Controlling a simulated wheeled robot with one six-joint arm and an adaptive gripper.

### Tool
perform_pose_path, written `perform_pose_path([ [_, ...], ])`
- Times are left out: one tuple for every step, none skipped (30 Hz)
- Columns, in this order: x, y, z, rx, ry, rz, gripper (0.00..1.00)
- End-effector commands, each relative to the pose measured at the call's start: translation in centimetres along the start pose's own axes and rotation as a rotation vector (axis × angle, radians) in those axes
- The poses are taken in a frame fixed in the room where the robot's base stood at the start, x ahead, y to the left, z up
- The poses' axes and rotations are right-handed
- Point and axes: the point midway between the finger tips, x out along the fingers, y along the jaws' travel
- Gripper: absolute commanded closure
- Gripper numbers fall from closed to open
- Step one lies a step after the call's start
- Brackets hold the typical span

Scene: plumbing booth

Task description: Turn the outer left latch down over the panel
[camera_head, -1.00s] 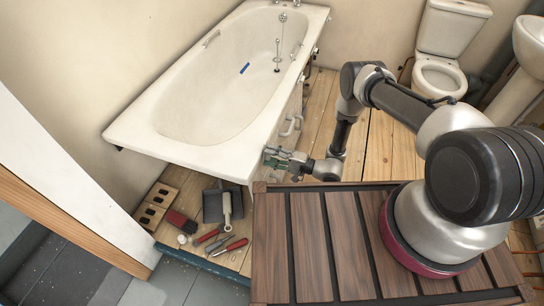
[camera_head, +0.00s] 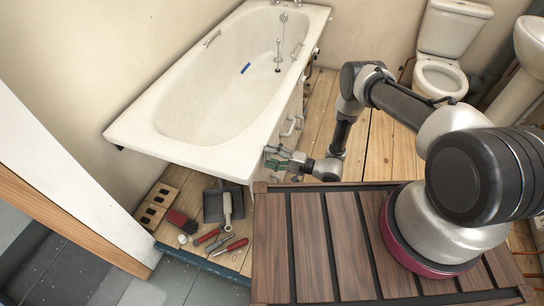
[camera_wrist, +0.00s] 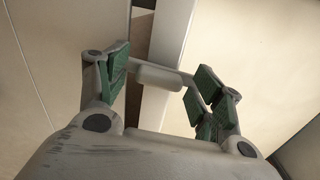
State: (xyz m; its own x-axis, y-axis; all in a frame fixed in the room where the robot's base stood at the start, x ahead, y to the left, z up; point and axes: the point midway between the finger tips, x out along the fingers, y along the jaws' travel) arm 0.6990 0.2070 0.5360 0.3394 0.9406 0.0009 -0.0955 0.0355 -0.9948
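The bath panel (camera_wrist: 50,60) is a pale, cream surface in the wrist view. A small white latch (camera_wrist: 158,77), a rounded bar, lies roughly level in front of a white upright strip. My gripper (camera_wrist: 161,70) has its green-padded fingers spread, one on each side of the latch. The left finger is apart from the bar; I cannot tell whether the right finger touches its right end. In the head view, my gripper (camera_head: 276,157) is at the near end of the bath's long side, below the rim. The latch is too small to make out there.
The white bathtub (camera_head: 165,150) overhangs my gripper's area. White handles (camera_head: 292,125) stand out from its side. A slatted wooden top (camera_head: 318,245) lies below my arm. Tools (camera_head: 230,247) and a dustpan (camera_head: 213,207) lie on the floor at left. Bare floorboards (camera_head: 380,150) lie right of the bath.

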Motion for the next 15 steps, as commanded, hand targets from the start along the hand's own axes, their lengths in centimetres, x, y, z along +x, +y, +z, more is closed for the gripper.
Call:
perform_pose_path([
  [0.0, 0.0, 0.0, 0.001, 0.001, 0.0, 0.34],
  [-0.1, 0.0, 0.0, 0.001, 0.001, 0.0, 0.34],
  [-0.1, 0.0, 0.0, 0.001, 0.001, 0.0, 0.34],
  [-0.1, 0.0, 0.0, 0.001, 0.001, 0.0, 0.34],
  [-0.1, 0.0, 0.0, 0.002, 0.001, 0.0, 0.34],
  [-0.1, 0.0, 0.0, 0.002, 0.001, 0.0, 0.34],
  [-0.1, 0.1, 0.0, 0.002, 0.002, 0.001, 0.34],
  [-0.2, 0.1, 0.0, 0.002, 0.002, 0.001, 0.34],
  [-0.3, 0.1, 0.0, 0.002, 0.002, 0.001, 0.34],
  [-0.5, 0.1, -0.1, 0.002, 0.003, 0.001, 0.34],
  [-0.8, 0.1, -0.1, 0.002, 0.004, 0.001, 0.34],
  [-1.3, 0.1, -0.1, 0.003, 0.005, 0.001, 0.34],
  [-1.8, 0.1, -0.1, 0.003, 0.005, 0.001, 0.34],
  [-2.4, 0.1, -0.1, 0.004, 0.006, 0.001, 0.34],
  [-3.2, 0.1, -0.1, 0.005, 0.006, 0.001, 0.34],
])
